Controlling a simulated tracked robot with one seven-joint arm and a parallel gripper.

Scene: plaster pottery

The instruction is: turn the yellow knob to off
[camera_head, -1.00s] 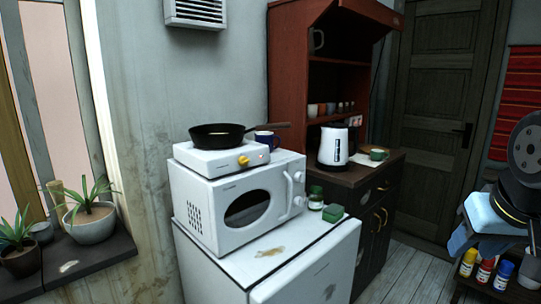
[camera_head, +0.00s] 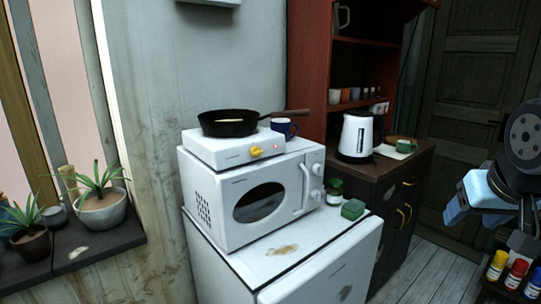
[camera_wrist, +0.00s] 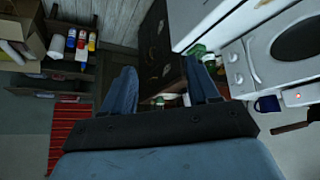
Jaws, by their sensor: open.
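The yellow knob (camera_head: 256,151) is on the front of a white hot plate (camera_head: 215,148), with a small lit red light (camera_head: 276,148) to its right. The knob's exact angle is too small to tell. The hot plate stands on a white microwave and bears a dark frying pan (camera_head: 229,123). My gripper (camera_head: 455,210) is at the right of the head view, well apart from the knob. In the wrist view my gripper (camera_wrist: 160,68) has its two blue fingers spread, with nothing held between them. The red light (camera_wrist: 298,96) shows at that view's right edge; I cannot make out the knob there.
The microwave (camera_head: 218,199) sits on a white fridge (camera_head: 325,262). A blue mug (camera_head: 283,127) is behind the hot plate, and the pan's handle (camera_head: 285,113) sticks out right. A kettle (camera_head: 357,135) stands on the dark cabinet.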

